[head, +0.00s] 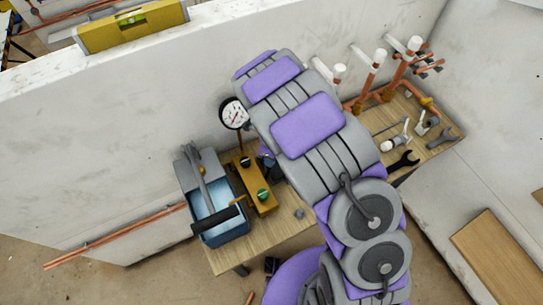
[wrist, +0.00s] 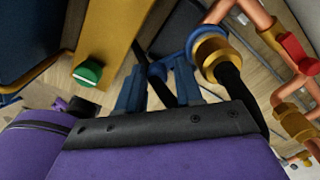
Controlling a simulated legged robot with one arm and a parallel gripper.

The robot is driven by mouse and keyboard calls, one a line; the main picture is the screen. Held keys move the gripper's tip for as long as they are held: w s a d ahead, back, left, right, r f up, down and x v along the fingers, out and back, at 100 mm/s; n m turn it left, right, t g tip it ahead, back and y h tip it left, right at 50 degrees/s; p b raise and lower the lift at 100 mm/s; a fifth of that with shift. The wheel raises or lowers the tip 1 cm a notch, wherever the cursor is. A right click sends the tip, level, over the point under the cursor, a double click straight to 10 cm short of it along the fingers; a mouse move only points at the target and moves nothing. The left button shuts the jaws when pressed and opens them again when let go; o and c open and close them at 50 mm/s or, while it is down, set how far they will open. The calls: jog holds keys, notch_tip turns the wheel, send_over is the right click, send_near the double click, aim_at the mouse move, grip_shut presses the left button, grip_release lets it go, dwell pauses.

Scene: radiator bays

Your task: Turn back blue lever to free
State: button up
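My gripper (wrist: 159,66) shows in the wrist view with its two dark blue fingers apart. A small blue piece and a dark strip show in the gap between the fingers; I cannot tell whether the fingers touch them. A curved blue part (wrist: 198,42), which looks like the blue lever, lies just past the right fingertip, beside a brass fitting (wrist: 211,52) on a copper pipe. Its full shape and its angle are partly hidden. In the head view my arm covers the blue lever and most of my gripper.
A yellow box with a green knob (wrist: 88,72) is close left of my gripper. A red lever (wrist: 298,52) sits on copper pipes at right. In the head view, a blue toolbox (head: 225,228), a gauge (head: 233,113) and wrenches (head: 403,162) are on the wooden bench.

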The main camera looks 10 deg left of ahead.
jog(key=shift+s, duration=0.1)
notch_tip(320, 180, up, 17)
jog(key=p, duration=0.1)
dwell(0.6)
jog(key=shift+a, duration=0.1)
jog(key=s+d+r+n+b, duration=0.25)
jog(key=s+d+n, duration=0.2)
jog(key=d, duration=0.25)
jog(key=s+d+r+n+b, duration=0.1)
jog(key=s+d+r+n, duration=0.25)
jog(key=s+d, duration=0.3)
jog(key=s+d+n+g+b, duration=0.1)
jog(key=s+d+n+b, duration=0.1)
jog(key=s+n, duration=0.4)
jog(key=s+d+n+b, duration=0.2)
jog(key=s+d+n, duration=0.2)
jog(key=s, duration=0.8)
jog(key=shift+d+f+n+g, duration=0.3)
jog(key=shift+n+g, duration=0.1)
jog(key=shift+n, duration=0.8)
